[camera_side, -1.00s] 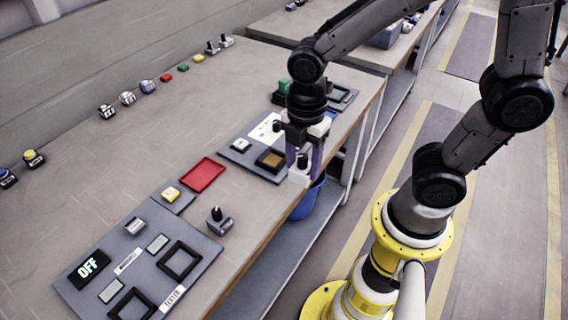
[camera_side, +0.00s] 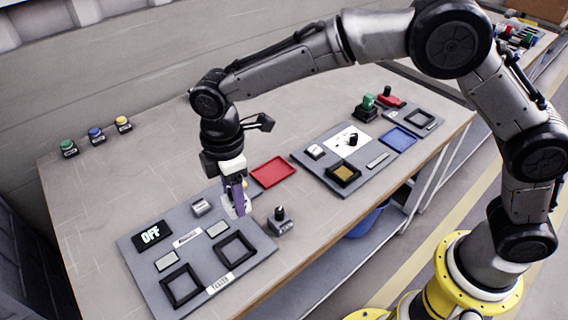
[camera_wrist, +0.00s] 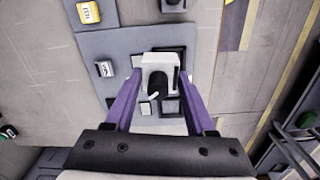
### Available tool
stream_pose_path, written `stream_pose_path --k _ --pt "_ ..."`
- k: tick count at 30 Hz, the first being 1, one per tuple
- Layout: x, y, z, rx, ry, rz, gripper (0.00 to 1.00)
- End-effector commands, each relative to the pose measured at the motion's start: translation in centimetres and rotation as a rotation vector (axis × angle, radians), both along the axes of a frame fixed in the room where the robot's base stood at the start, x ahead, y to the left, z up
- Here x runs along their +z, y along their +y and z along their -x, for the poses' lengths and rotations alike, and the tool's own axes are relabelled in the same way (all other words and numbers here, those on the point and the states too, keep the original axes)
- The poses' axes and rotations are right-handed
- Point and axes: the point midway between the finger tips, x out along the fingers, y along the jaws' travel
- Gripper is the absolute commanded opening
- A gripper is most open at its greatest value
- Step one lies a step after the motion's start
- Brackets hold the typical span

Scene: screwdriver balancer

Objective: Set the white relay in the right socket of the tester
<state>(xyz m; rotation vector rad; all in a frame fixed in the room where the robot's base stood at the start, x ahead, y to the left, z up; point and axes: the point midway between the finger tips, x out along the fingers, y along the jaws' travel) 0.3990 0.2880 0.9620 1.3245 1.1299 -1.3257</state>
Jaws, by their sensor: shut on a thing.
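My gripper (camera_side: 237,208), with purple fingers, is shut on the white relay and holds it over the right part of the tester (camera_side: 142,270). In the wrist view, the white relay (camera_wrist: 160,62) with its dark centre sits between the fingertips of my gripper (camera_wrist: 160,88). The left socket (camera_side: 181,286) is also empty.
A block with a black knob (camera_side: 281,222) stands at the tester's right edge. A red tray (camera_side: 272,171) lies behind it. A second grey panel (camera_side: 330,185) with a blue tray (camera_side: 399,138) is farther right. Several buttons (camera_side: 96,134) line the back.

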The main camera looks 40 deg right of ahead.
Motion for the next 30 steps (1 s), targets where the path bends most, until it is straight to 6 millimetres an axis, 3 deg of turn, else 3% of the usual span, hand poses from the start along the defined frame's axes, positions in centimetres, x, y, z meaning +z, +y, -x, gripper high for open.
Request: stream_pose_path --k 3,9,30 --pt "-2.1 2.4 0.7 0.048 0.001 0.001 0.00" --pt "-3.6 3.4 1.9 0.080 0.000 0.000 0.00" --pt "-8.9 3.4 1.9 0.081 0.000 0.001 0.00"
